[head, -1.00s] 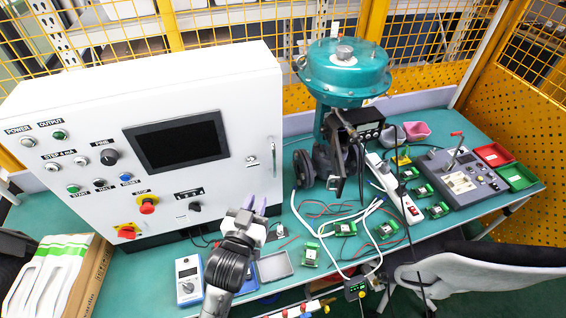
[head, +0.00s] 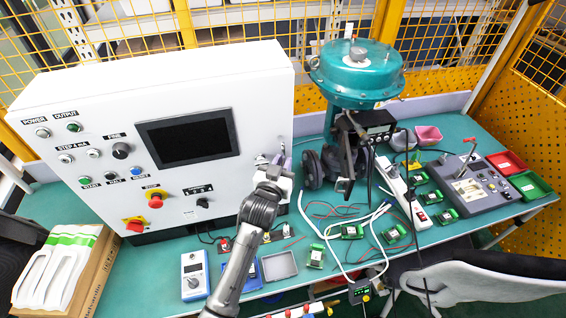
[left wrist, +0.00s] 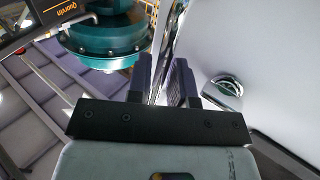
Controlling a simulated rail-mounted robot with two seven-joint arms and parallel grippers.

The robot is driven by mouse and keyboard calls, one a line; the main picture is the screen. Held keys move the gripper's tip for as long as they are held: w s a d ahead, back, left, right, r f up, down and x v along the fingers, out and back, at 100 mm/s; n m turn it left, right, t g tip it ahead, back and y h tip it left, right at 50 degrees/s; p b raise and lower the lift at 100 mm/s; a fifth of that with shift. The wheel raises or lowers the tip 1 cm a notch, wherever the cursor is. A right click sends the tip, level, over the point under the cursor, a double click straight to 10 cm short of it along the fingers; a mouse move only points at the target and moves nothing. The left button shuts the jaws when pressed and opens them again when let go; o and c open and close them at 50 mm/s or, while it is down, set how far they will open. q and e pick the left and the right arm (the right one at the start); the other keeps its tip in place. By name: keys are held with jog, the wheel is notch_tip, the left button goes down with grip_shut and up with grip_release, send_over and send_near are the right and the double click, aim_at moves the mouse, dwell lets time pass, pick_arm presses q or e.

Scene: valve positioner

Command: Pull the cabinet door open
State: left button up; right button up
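The white cabinet (head: 110,110) stands at the left of the table. Its front door, with a dark screen (head: 187,139) and several buttons, looks closed. My left gripper (head: 276,160) is at the door's right edge, in front of the slim vertical handle, and hides most of it. In the left wrist view my left fingers (left wrist: 162,82) are apart, and a thin bright vertical strip, likely the handle (left wrist: 164,45), shows between them. I cannot tell contact. The white door face with a round lock (left wrist: 228,88) is right of the fingers. My right gripper is not in view.
A teal valve actuator (head: 357,75) stands right of the cabinet; it also shows in the left wrist view (left wrist: 105,40). Small green modules, cables and a power strip (head: 402,180) cover the table's middle. A cardboard box (head: 95,262) lies at the front left.

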pick_arm(q)
jog(key=shift+w, duration=0.2)
grip_shut()
dwell(0.4)
